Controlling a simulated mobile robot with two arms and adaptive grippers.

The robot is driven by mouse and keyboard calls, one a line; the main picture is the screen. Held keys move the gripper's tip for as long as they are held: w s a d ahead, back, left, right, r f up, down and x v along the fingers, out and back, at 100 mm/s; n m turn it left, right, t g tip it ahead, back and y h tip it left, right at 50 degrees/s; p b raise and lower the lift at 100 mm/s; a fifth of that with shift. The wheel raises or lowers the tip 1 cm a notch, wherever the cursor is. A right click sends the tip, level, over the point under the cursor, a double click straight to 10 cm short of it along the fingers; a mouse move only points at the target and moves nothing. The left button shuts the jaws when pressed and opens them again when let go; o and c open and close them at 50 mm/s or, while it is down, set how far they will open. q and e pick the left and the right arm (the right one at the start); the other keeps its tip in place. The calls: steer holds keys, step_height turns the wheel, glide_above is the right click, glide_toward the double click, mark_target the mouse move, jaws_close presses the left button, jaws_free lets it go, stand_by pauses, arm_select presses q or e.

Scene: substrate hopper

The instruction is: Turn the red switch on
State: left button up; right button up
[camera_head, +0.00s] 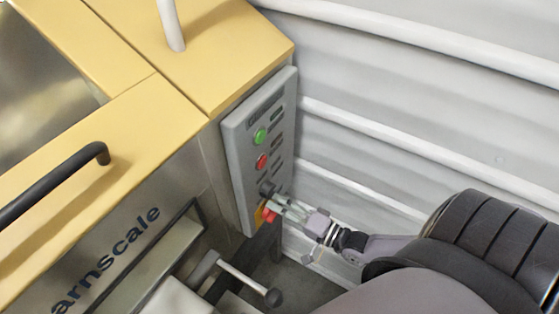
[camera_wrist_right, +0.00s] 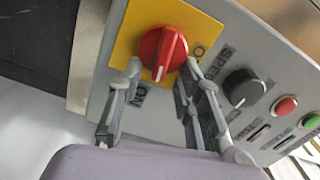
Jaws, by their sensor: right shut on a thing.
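The red switch (camera_wrist_right: 163,50) is a round rotary knob on a yellow plate (camera_wrist_right: 128,42), low on the grey control panel (camera_head: 238,160). In the right wrist view its white mark points down in the picture. An "ON" label is at the lower left and an "O" at the right of the knob. In the head view the red switch (camera_head: 269,216) is partly covered by my right gripper (camera_head: 278,206). My right gripper (camera_wrist_right: 163,72) has one finger on each side of the knob and is shut on it. My left gripper is not in view.
A black knob (camera_wrist_right: 244,88), a red button (camera_head: 262,161) and a green button (camera_head: 260,136) sit along the panel near the switch. The yellow-topped machine (camera_head: 150,110) fills the left. A lever (camera_head: 245,280) with a black ball end sticks out below. A ribbed pale wall (camera_head: 420,110) stands right.

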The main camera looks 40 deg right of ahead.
steer(key=shift+s+f+m+b, duration=0.25)
steer(key=shift+f+m, duration=0.45)
steer(key=shift+m, duration=0.4)
steer(key=o, duration=1.3)
steer(key=shift+w+r, duration=0.15)
steer(key=shift+r, duration=0.05)
steer(key=shift+c, duration=0.2)
steer(key=v, duration=1.2)
